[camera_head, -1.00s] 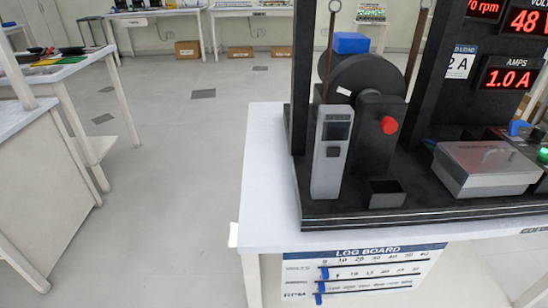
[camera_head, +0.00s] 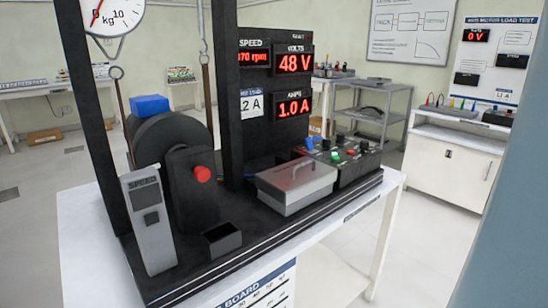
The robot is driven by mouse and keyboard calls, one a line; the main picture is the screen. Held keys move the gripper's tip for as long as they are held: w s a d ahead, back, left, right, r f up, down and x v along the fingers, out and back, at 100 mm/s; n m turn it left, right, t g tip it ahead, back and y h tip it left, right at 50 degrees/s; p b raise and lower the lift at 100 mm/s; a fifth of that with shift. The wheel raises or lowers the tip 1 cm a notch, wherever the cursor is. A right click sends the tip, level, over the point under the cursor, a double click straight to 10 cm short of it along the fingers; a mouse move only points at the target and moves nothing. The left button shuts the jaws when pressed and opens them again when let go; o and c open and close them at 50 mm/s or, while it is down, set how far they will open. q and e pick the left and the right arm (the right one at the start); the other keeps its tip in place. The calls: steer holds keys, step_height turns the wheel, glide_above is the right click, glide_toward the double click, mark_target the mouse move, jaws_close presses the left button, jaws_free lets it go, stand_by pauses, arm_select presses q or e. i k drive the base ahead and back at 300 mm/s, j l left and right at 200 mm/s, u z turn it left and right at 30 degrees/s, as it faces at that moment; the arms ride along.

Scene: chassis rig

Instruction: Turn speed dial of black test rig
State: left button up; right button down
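The black test rig (camera_head: 215,270) stands on a white table. Its control box (camera_head: 365,165) is at the rig's right end, with several dark knobs (camera_head: 363,146), a green button (camera_head: 336,158) and a red one. The labels are too small to read, so I cannot tell which knob is the speed dial. The display panel shows speed (camera_head: 252,58) ending in 70 rpm with its first digit unclear, volts (camera_head: 293,62) at 48 V and amps (camera_head: 293,104) at 1.0 A. Neither of my grippers is in view.
A grey handheld meter marked SPEED (camera_head: 150,222), a black wheel with a red knob (camera_head: 202,174) and a silver lidded box (camera_head: 297,186) sit on the rig. Open floor (camera_head: 425,235) lies right of the table (camera_head: 385,205). A white cabinet (camera_head: 450,165) stands behind.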

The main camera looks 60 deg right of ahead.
mark_target(364, 145)
steer(key=z, duration=2.2)
